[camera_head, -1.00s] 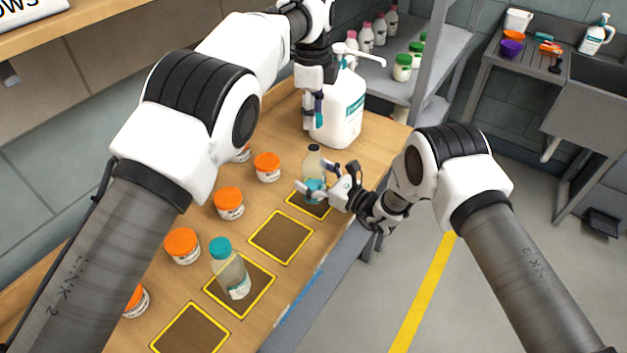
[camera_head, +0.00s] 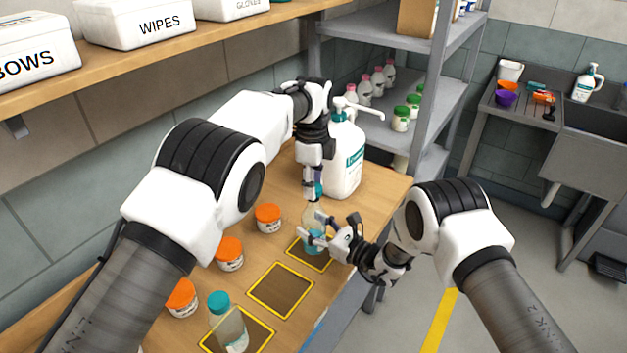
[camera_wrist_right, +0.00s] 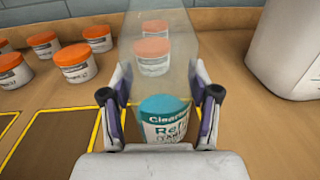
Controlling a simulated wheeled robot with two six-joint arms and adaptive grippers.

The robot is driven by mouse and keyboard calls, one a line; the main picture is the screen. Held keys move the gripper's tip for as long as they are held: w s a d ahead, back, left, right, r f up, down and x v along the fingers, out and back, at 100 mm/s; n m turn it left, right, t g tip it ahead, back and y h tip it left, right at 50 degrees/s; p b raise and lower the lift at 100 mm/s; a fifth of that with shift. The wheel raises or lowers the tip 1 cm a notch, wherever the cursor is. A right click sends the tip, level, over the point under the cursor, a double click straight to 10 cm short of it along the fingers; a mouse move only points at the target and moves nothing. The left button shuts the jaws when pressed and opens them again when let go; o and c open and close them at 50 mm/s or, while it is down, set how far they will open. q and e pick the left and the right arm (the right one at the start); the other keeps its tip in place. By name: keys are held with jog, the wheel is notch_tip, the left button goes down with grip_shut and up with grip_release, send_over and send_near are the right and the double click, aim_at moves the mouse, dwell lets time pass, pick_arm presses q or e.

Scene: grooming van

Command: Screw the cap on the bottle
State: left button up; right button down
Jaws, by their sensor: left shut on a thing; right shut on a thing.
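The clear bottle (camera_head: 312,214) with a teal and white label stands upright at the far yellow-edged square. My right gripper (camera_head: 314,237) is shut around its lower part. In the right wrist view, the fingers (camera_wrist_right: 165,108) stand on both sides of the bottle (camera_wrist_right: 165,65), and its top is out of frame. My left gripper (camera_head: 313,188) points down directly above the bottle, shut on the teal cap (camera_head: 319,188). The cap is at the bottle's mouth, partly hidden by the fingers. I cannot tell whether it sits on the neck.
A white pump jug (camera_head: 345,160) stands close behind my left gripper. Orange-lidded jars (camera_head: 229,254) line the table's left side. A teal-capped bottle (camera_head: 228,325) stands on a nearer square, and the square between (camera_head: 280,290) is empty. A grey shelf (camera_head: 430,100) stands behind.

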aim_at(314, 224)
dwell(0.4)
pick_arm(q)
jog(key=shift+f, duration=0.85)
jog(key=shift+f, duration=0.55)
jog(key=m, duration=0.4)
jog(key=shift+m, duration=0.4)
jog(key=m, duration=0.8)
jog(key=shift+w+d+m, duration=0.1)
jog(key=shift+m, duration=0.2)
jog(key=m, duration=0.2)
jog(key=shift+m, duration=0.4)
